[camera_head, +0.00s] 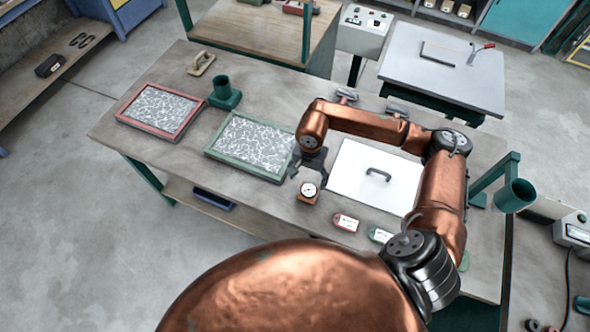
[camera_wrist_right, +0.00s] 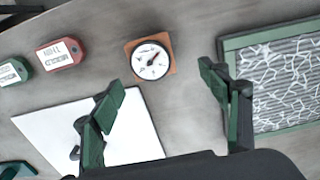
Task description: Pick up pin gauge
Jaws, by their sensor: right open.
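The pin gauge (camera_head: 309,191) has a round white dial with a dark needle on a small orange-brown base. It stands on the grey workbench (camera_head: 262,202) in front of the white board. It also shows in the right wrist view (camera_wrist_right: 150,60), upper middle, beyond the fingertips. My right gripper (camera_head: 308,174) is open and empty, above and just behind the gauge in the head view. In the right wrist view its two green fingers (camera_wrist_right: 162,84) are spread wide, with the gauge ahead between them and not touched. My left gripper is not in view.
A green-framed fibre panel (camera_head: 208,152) lies left of the gauge and a red-framed one (camera_head: 120,119) farther left. A white board with a handle (camera_head: 350,184) lies to the right. Red (camera_head: 346,221) and green (camera_head: 381,235) tags lie near the front edge. A green cup holder (camera_head: 224,97) stands behind.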

